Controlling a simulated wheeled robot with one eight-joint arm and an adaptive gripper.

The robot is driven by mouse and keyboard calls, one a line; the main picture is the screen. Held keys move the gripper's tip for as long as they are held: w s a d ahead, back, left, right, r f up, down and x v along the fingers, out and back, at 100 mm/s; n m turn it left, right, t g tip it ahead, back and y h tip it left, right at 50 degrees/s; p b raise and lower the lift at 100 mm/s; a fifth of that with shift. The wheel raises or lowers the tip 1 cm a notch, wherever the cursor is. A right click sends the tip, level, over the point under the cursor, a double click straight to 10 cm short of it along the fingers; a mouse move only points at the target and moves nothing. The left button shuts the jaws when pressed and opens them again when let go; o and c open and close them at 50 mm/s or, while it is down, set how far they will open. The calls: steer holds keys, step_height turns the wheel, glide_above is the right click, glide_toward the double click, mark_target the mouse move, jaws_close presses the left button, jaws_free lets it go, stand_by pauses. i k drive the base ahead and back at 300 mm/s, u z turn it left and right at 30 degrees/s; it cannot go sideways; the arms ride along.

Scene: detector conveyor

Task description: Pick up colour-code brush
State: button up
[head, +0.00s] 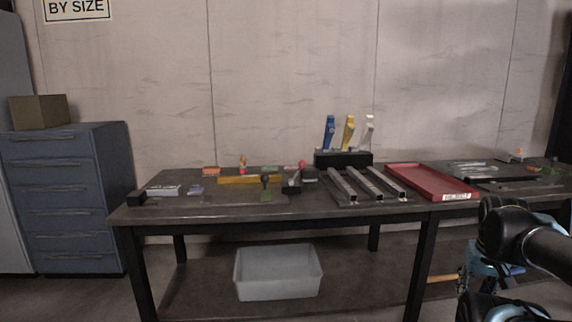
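Three upright coloured handles, blue (329,133), yellow (348,132) and white (368,132), stand side by side in a black holder (343,159) at the back of the dark table. They look like colour-coded brushes; their lower ends are hidden in the holder. My arm shows at the lower right, with what looks like my gripper (487,278) low in front of the table. It is well to the right of and below the handles and apart from them. Its fingers are partly hidden by my arm, so I cannot tell whether it is open.
Metal rails (368,184) lie in front of the holder, with a red tray (432,181) to their right. Several small tools and a yellow bar (250,180) lie to the left. A pale bin (278,271) is below the table. A blue drawer cabinet (70,200) stands left.

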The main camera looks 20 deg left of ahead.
mark_target(242, 159)
steer(key=z, duration=1.1)
steer(key=k, duration=1.5)
steer(key=u, duration=2.1)
steer(key=i, duration=1.05)
